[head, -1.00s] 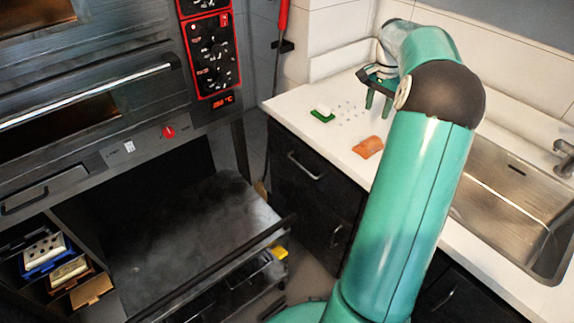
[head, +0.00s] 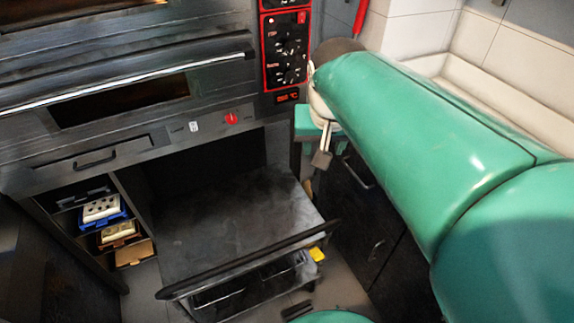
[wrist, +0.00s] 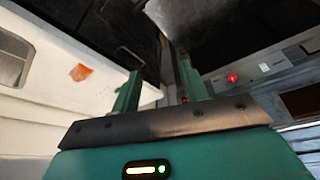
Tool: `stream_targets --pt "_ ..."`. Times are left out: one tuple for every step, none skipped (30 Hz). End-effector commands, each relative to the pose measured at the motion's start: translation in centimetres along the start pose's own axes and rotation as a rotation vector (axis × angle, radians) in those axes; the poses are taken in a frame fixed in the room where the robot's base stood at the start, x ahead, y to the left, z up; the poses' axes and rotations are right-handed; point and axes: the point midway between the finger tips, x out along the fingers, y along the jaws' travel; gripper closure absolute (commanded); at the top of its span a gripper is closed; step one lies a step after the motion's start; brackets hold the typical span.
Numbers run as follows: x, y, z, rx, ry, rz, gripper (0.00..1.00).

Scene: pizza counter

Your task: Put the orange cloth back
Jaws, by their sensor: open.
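The orange cloth (wrist: 80,72) lies crumpled on the white counter (wrist: 62,105), left of my gripper (wrist: 160,78) in the wrist view. My gripper's two green fingers are apart, with nothing held between them. The cloth lies outside the fingers and does not touch them. In the head view my arm covers the counter, and the cloth is hidden there. My fingertips cannot be made out clearly in the head view.
The oven (head: 120,80) fills the left of the head view. A dark low table (head: 230,220) with a front rail stands below it, a yellow item (head: 317,254) at its corner. Shelves at left hold stacked boxes (head: 102,208). A sink (wrist: 12,60) is set into the counter.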

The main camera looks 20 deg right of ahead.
Motion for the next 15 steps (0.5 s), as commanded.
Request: stream_targets --pt "-0.5 -1.0 2.0 -0.056 0.025 -0.026 0.56" --pt "-0.6 -1.5 3.0 -0.088 0.036 -0.040 0.56" --pt "-0.7 -2.1 4.4 -0.129 0.054 -0.059 0.56" --pt "-0.7 -2.4 5.4 -0.157 0.064 -0.074 0.56" --pt "-0.7 -2.7 6.3 -0.184 0.074 -0.088 0.56" --pt "-0.6 -3.1 7.4 -0.216 0.088 -0.106 0.56" --pt "-0.6 -3.4 8.2 -0.240 0.097 -0.119 0.56" --pt "-0.5 -3.5 8.8 -0.257 0.104 -0.129 0.56" --pt "-0.4 -3.7 9.5 -0.279 0.112 -0.141 0.56" --pt "-0.3 -3.9 9.9 -0.292 0.117 -0.148 0.56" --pt "-0.3 -4.0 10.2 -0.302 0.121 -0.154 0.56" --pt "-0.2 -4.0 10.5 -0.310 0.125 -0.159 0.56" --pt "-0.2 -4.0 10.7 -0.315 0.126 -0.161 0.56" --pt "-0.1 -4.1 10.8 -0.318 0.127 -0.163 0.56" --pt "-0.1 -4.1 10.8 -0.319 0.127 -0.163 0.56"
